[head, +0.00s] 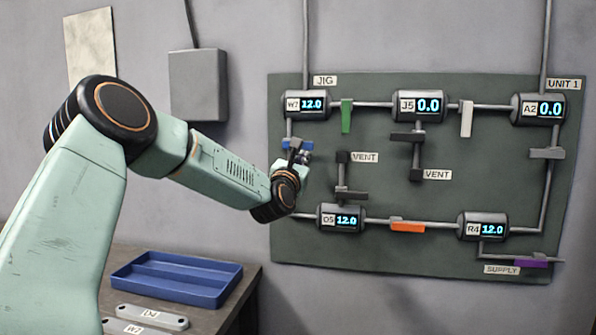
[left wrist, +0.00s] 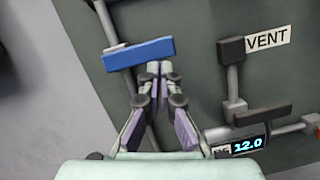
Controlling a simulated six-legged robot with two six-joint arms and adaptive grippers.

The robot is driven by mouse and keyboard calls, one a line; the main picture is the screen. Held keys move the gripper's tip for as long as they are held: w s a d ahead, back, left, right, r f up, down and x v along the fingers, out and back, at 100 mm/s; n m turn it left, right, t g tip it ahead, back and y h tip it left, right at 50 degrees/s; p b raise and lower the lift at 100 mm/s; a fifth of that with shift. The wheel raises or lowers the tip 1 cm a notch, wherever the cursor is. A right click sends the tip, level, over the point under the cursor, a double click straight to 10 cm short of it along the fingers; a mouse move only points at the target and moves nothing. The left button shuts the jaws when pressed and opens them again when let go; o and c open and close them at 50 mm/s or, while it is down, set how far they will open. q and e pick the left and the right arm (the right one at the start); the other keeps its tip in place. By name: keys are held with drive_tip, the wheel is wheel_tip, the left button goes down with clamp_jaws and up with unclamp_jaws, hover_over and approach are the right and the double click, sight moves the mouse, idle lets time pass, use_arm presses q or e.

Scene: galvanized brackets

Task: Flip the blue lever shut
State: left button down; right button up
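The blue lever (head: 293,143) is on the upright pipe below the W7 gauge, at the left of the dark panel. It lies crosswise to its pipe, and it shows clearly in the left wrist view (left wrist: 138,54). My left gripper (head: 299,153) is at the lever, partly hiding it in the head view. In the left wrist view its fingertips (left wrist: 155,72) are together and empty, just below the lever's right half. I cannot tell whether they touch it. My right gripper is not in view.
The W7 gauge (head: 306,104) reads 12.0 and the D5 gauge (head: 340,219) reads 12.0. A green lever (head: 346,115), a black vent lever (head: 350,195) and an orange lever (head: 408,226) are nearby. A blue tray (head: 176,277) lies on the bench below.

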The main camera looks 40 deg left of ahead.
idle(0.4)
use_arm(q)
drive_tip(key=v, duration=0.8)
idle(0.5)
drive_tip(key=shift+r, duration=0.15)
